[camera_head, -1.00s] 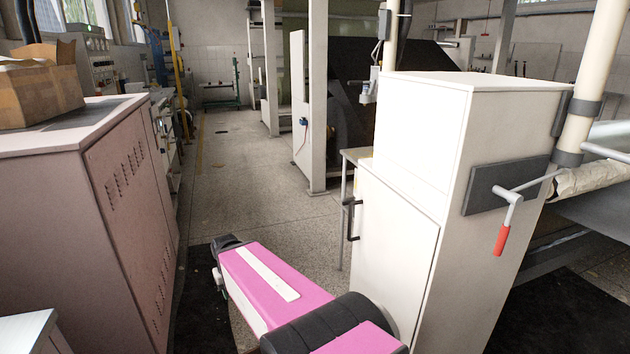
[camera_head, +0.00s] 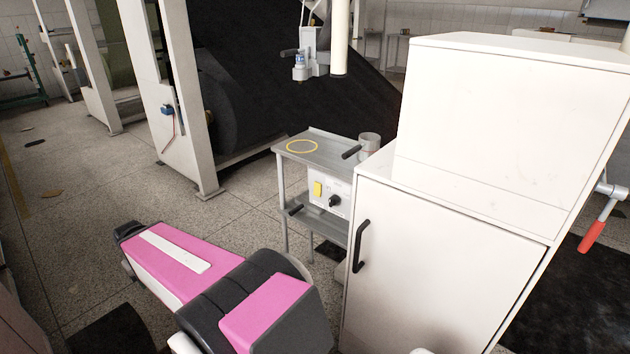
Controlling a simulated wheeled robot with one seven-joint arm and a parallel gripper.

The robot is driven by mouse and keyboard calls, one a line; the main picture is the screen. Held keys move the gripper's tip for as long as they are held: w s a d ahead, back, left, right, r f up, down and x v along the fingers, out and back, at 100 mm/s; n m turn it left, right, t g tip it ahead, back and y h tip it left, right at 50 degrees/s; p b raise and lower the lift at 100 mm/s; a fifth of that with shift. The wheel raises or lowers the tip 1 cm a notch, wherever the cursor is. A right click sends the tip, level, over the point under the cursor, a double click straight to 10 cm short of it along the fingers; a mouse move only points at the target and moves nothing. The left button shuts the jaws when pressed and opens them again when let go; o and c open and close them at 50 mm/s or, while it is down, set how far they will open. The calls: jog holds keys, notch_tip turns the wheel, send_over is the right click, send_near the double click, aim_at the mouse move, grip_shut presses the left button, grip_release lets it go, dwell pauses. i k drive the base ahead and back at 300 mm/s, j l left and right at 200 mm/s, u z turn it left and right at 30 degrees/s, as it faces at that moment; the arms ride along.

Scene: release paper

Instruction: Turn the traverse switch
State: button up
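A white control box (camera_head: 324,190) sits under the top of a grey metal cart, left of the white cabinet. It carries a yellow part (camera_head: 318,188) and a black knob (camera_head: 335,201). Another small control unit with a blue part (camera_head: 300,61) hangs higher up, near a white vertical pipe. A blue-topped switch box (camera_head: 168,109) is on the white machine post. No label is readable, so I cannot tell which one is the traverse switch. My pink and black arm shows at the lower left. My gripper is not visible.
The white cabinet (camera_head: 440,240) with a black handle (camera_head: 360,246) stands close on the right. The cart top (camera_head: 325,150) holds a yellow ring (camera_head: 302,146) and a grey cup (camera_head: 369,142). A large black roll (camera_head: 235,110) is behind. Speckled floor is open at left.

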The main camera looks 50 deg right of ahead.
aim_at(333, 200)
jog(key=i+z, duration=0.2)
jog(key=i, duration=0.4)
jog(key=i+z, duration=0.15)
jog(key=i, duration=0.45)
jog(key=i+j+z, duration=0.2)
jog(key=i, duration=0.4)
jog(key=i+z, duration=0.4)
jog(key=i+j+z, duration=0.1)
jog(key=i+z, duration=0.25)
jog(key=i+j+z, duration=0.25)
jog(key=i+z, duration=0.15)
jog(key=z, duration=3.3)
